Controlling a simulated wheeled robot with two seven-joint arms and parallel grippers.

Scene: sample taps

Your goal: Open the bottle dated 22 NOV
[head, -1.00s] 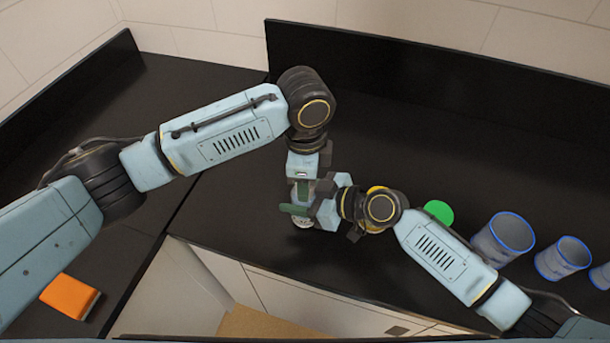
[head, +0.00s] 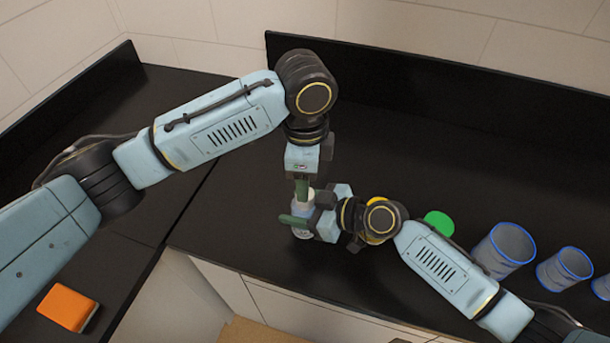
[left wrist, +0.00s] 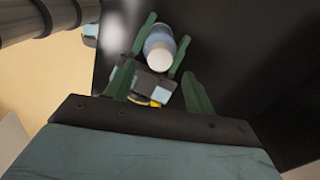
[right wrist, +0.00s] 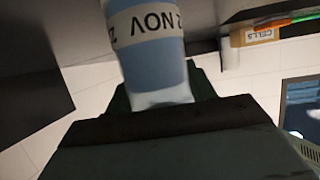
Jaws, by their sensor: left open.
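The bottle (head: 302,210) is pale blue with a white round top, near the counter's front. In the right wrist view the bottle (right wrist: 152,45) fills the space between the fingers, its band reading NOV upside down with a 2 partly visible. My right gripper (head: 308,222) is shut on its side, a green finger on each side. My left gripper (head: 303,186) points down just above the bottle, open and empty. In the left wrist view the bottle's white top (left wrist: 160,57) lies ahead of the left fingers (left wrist: 158,88), apart from them.
Several grey, blue-rimmed cups (head: 504,248) stand at the right. A green round thing (head: 439,224) and a partly hidden yellow one (head: 377,201) lie by my right arm. An orange block (head: 68,306) is at the lower left. The black counter (head: 400,150) behind is clear.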

